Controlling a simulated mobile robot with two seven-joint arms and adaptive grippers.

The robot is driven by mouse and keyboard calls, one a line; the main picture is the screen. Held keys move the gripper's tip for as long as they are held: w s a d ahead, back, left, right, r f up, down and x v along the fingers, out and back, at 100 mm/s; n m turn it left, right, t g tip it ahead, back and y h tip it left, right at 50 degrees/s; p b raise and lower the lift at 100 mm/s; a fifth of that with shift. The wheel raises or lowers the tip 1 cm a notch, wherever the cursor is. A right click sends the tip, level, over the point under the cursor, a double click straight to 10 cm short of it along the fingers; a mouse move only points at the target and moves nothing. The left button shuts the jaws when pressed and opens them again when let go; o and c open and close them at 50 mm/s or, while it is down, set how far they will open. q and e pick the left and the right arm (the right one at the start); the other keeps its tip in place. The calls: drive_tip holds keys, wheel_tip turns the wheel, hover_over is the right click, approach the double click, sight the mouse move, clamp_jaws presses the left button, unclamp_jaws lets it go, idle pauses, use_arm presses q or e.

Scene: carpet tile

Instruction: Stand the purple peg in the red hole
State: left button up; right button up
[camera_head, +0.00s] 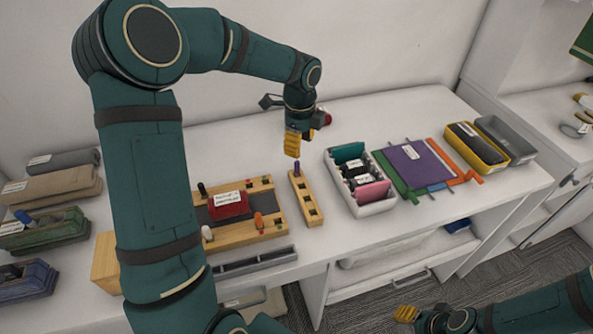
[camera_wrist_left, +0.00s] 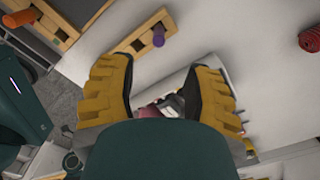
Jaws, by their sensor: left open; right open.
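The purple peg (camera_head: 297,168) stands upright at the far end of a narrow wooden strip (camera_head: 306,200) with square holes. It also shows in the left wrist view (camera_wrist_left: 158,37), beyond my fingertips. My left gripper (camera_head: 292,145) is open and empty, just above the peg and apart from it. Its two yellow fingers show spread in the left wrist view (camera_wrist_left: 160,85). A wooden board (camera_head: 262,231) left of the strip has coloured marks and several pegs; a small red mark shows near its far right, but its hole is unclear. My right gripper (camera_head: 405,314) is low at the front right, open.
A red box (camera_head: 228,206) sits on the board, with an orange peg (camera_head: 259,221) and a white peg (camera_head: 207,233). A white bin (camera_head: 375,207) stands right of the strip. A red coil (camera_wrist_left: 311,39) lies behind.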

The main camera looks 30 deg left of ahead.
sight(297, 162)
use_arm(q)
wheel_tip(297, 162, down, 4)
drive_tip(key=shift+a+f, duration=0.1)
drive_tip(key=shift+f, duration=0.15)
drive_tip(key=shift+s+a+f+b, duration=0.15)
drive_tip(key=shift+f+b, duration=0.25)
drive_tip(key=shift+f, duration=0.95)
drive_tip(key=shift+a+f+b, duration=0.1)
drive_tip(key=shift+f+b, duration=0.25)
drive_tip(key=shift+f, duration=0.95)
clamp_jaws()
